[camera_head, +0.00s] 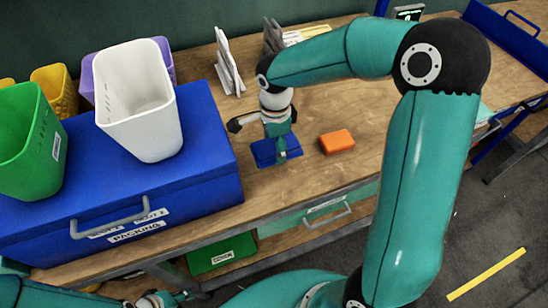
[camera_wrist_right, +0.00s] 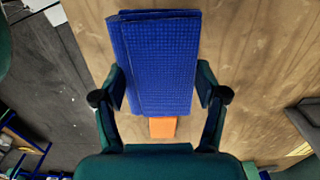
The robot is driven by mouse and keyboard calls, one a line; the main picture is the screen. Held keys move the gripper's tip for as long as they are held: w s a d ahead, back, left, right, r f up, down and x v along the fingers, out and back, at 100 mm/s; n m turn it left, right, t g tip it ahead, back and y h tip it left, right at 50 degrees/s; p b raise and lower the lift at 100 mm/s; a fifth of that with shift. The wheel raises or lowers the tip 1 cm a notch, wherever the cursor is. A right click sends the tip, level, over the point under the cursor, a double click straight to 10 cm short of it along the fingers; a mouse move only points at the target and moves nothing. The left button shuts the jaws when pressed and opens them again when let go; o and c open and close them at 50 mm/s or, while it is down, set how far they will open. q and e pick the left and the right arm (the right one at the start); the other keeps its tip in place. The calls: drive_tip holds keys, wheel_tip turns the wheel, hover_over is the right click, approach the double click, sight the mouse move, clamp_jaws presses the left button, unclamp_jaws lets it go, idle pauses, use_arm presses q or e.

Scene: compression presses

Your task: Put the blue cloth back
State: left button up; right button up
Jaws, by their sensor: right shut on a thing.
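The folded blue cloth (camera_head: 264,153) is at the wooden worktop, beside the blue packing box. My right gripper (camera_head: 279,143) points down over it and is shut on it. In the right wrist view the blue cloth (camera_wrist_right: 155,62) sits between the two fingers of the right gripper (camera_wrist_right: 160,90), its ribbed weave and folded layers showing. I cannot tell whether it touches the worktop. Part of my left arm shows at the lower left in the head view, with what looks like my left gripper (camera_head: 165,299) near the bottom edge; its fingers are unclear.
An orange block (camera_head: 337,141) lies right of the cloth on the worktop (camera_head: 345,108). The blue packing box (camera_head: 215,140) carries a white bin (camera_head: 140,105) and a green bin (camera_head: 30,145). A white rack (camera_head: 228,65) stands behind. A drawer (camera_head: 320,212) is below the front edge.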

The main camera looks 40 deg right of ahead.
sight(275, 166)
drive_tip(key=shift+s+f, duration=0.1)
drive_tip(key=shift+f, duration=3)
drive_tip(key=shift+f, duration=0.15)
drive_tip(key=o, duration=1.1)
wheel_tip(275, 166, up, 12)
drive_tip(key=shift+r, duration=0.2)
